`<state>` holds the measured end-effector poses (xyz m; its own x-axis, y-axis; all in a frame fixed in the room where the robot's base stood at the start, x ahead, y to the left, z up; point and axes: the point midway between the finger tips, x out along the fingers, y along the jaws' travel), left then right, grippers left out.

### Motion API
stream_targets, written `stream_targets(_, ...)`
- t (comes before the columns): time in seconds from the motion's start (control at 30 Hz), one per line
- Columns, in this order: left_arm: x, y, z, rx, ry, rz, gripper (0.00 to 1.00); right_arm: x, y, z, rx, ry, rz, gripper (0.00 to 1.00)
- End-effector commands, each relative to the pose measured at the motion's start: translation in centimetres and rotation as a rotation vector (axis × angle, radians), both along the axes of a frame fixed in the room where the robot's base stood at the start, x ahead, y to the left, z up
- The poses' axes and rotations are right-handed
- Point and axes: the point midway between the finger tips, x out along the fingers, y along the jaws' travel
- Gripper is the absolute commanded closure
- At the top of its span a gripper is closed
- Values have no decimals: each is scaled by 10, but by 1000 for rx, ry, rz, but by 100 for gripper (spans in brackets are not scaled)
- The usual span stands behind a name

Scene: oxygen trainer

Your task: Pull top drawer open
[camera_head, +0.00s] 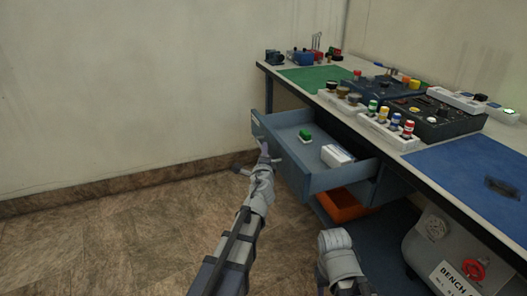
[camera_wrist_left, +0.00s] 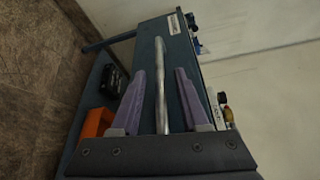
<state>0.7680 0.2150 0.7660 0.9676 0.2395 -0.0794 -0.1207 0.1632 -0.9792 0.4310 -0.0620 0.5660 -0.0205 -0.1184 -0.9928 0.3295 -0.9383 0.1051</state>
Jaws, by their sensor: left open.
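The blue top drawer (camera_head: 313,183) stands pulled out from under the bench in the head view. A green item (camera_head: 305,134) and a white box (camera_head: 337,156) lie in it. My left gripper (camera_head: 262,152) is at the outer side of the drawer front. In the left wrist view, the long metal drawer handle (camera_wrist_left: 160,85) runs between the two purple fingers of my left gripper (camera_wrist_left: 170,72). The fingers are apart, with a gap on each side of the bar. My right arm shows at the bottom of the head view, but its fingers do not.
The bench top holds a green mat (camera_head: 312,77), a blue mat (camera_head: 470,172) and several control boxes. An orange bin (camera_head: 343,204) sits below the drawer. A grey tank (camera_head: 440,250) with a red valve stands at lower right. Floor at left is clear.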

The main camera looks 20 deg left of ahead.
Motion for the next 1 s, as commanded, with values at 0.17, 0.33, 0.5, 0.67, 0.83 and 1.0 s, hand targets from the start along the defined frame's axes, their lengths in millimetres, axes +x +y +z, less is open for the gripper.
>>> stream_targets(0.17,-34,-7,3,0,0,0,55,0,0,3,1,0,0,50)
stream_targets(0.33,-53,-13,4,0,0,-1,55,0,0,4,1,0,0,50)
stream_targets(0.5,-55,-14,4,0,0,0,55,0,0,4,1,0,0,50)
stream_targets(0.67,-55,-14,4,-2,0,1,55,0,0,4,1,0,0,50)
stream_targets(0.83,-66,-11,-11,-135,32,84,55,0,0,4,1,0,0,50)
stream_targets(1.0,-113,-19,-73,-515,192,339,55,0,0,4,1,0,0,50)
